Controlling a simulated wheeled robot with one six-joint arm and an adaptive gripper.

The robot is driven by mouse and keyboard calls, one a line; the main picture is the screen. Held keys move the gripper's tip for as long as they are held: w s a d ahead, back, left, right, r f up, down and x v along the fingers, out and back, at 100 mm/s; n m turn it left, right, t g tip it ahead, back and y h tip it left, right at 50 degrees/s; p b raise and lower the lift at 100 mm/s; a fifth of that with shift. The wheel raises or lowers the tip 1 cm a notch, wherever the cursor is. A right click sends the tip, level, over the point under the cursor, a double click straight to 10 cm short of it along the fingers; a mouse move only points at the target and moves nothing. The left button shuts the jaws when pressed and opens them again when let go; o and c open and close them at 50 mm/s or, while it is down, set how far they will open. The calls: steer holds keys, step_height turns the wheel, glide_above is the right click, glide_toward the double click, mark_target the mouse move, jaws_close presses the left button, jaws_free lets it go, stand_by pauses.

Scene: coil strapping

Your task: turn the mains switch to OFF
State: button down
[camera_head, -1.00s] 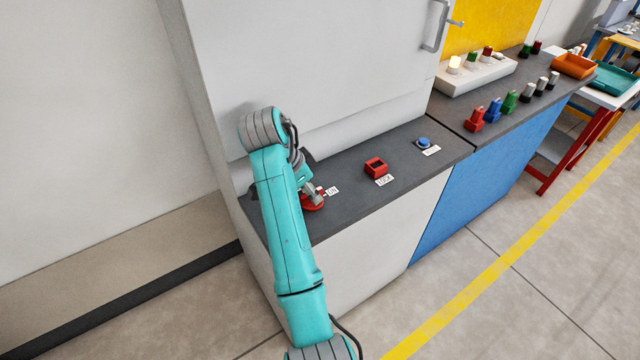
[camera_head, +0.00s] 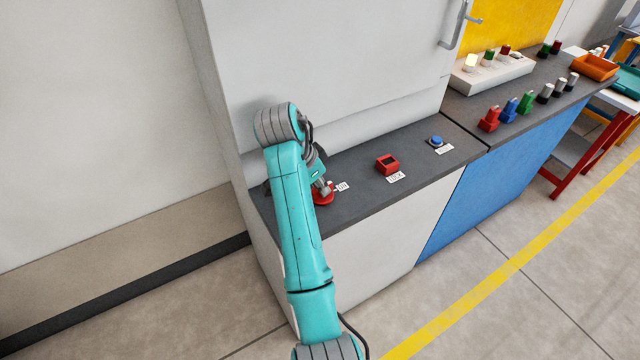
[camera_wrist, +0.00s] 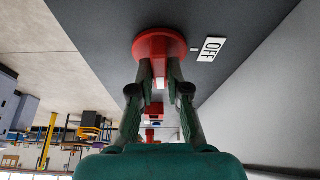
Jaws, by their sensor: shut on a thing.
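The mains switch is a red round piece on the dark counter top, partly hidden by my arm in the head view (camera_head: 324,198). Its red disc shows in the wrist view (camera_wrist: 158,40). My gripper (camera_wrist: 160,72) is shut on the switch handle, its fingertips close against the disc; the handle is mostly hidden between the fingers. A white OFF label (camera_wrist: 211,49) lies beside the disc in the wrist view. A white ON label (camera_head: 342,186) lies right of the switch in the head view. The switch's exact angle cannot be told.
A red LOCK block (camera_head: 387,164) and a blue button (camera_head: 435,141) with labels sit farther right on the counter. A tall light cabinet (camera_head: 330,60) rises behind. Several coloured pieces stand on the blue-fronted bench (camera_head: 500,170). The floor in front is clear.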

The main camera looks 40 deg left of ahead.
steer(key=n+y, duration=0.1)
steer(key=n, duration=0.3)
steer(key=shift+d+y, duration=0.1)
steer(key=shift+y, duration=0.2)
steer(key=n+y, duration=0.1)
steer(key=n, duration=0.3)
steer(key=shift+d+n+y, duration=0.1)
steer(key=shift+n+y, duration=0.2)
steer(key=shift+y, duration=0.1)
steer(key=n+g+y, duration=0.1)
steer(key=n, duration=0.3)
steer(key=shift+w+n, duration=0.1)
steer(key=shift+n, duration=0.2)
steer(key=shift+d+n+g+y, duration=0.1)
steer(key=shift+n+g+y, duration=0.5)
steer(key=shift+n, duration=1.3)
steer(key=c, duration=1.1)
jaws_free()
steer(key=shift+c, duration=0.2)
